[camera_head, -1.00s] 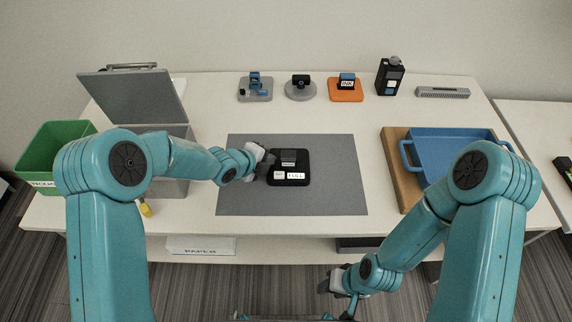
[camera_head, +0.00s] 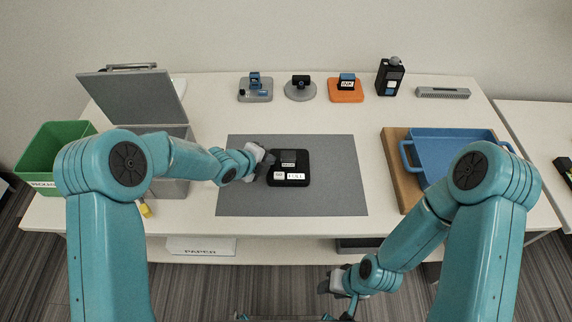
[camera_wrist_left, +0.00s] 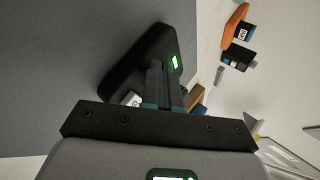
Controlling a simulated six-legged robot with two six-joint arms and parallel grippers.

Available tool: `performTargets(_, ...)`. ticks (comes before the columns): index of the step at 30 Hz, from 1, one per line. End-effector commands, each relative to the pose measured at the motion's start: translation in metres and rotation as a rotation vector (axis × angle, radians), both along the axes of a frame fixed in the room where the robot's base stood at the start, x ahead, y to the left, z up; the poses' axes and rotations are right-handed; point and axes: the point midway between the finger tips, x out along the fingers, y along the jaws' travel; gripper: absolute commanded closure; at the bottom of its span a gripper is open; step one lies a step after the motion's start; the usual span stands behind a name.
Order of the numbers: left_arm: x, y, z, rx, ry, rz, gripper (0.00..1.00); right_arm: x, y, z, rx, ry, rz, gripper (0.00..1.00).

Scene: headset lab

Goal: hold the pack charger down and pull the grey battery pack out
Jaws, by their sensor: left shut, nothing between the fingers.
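The pack charger (camera_head: 303,166) is a flat black block with white labels, one reading FULL, lying on a grey mat. The grey battery pack (camera_head: 288,156) stands in its far middle part. My left gripper (camera_head: 267,166) is shut and empty at the charger's left edge. In the left wrist view its closed fingers (camera_wrist_left: 162,82) overlap the black charger (camera_wrist_left: 145,55), where a small green light shows; whether they touch it I cannot tell. The battery pack is not clear in that view. My right gripper (camera_head: 338,285) hangs low in front of the table, away from the charger; its finger opening is unclear.
The grey mat (camera_head: 335,200) is clear around the charger. A blue tray (camera_head: 455,150) on a brown board stands right. A green bin (camera_head: 55,150) and an open grey box (camera_head: 135,95) stand left. Several small devices line the back, including an orange-based one (camera_head: 346,95).

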Motion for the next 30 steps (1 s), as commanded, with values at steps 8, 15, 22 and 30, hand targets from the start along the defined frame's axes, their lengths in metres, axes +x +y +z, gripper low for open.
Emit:
performTargets(8, 0.0, 0.0, 0.0, 0.0, 0.0, 0.0, 1.0, 0.0, 0.0, 0.0, 0.0, 0.0, 0.0, 0.57)
performTargets(15, 0.0001, 0.0, -0.0001, 0.0, 0.0, 0.0, 1.0, 0.0, 0.0, -0.0001, 0.0, 0.0, 0.0, 0.57)
performTargets(22, 0.0001, 0.0, -0.0031, 0.0, 0.0, 0.0, 1.0, 0.0, 0.0, -0.0035, 0.0, 0.0, 0.0, 0.57)
performTargets(30, 0.0, -0.0001, -0.0056, 0.0, 0.0, 0.0, 1.0, 0.0, -0.0001, -0.0066, 0.0, 0.0, 0.0, 0.57)
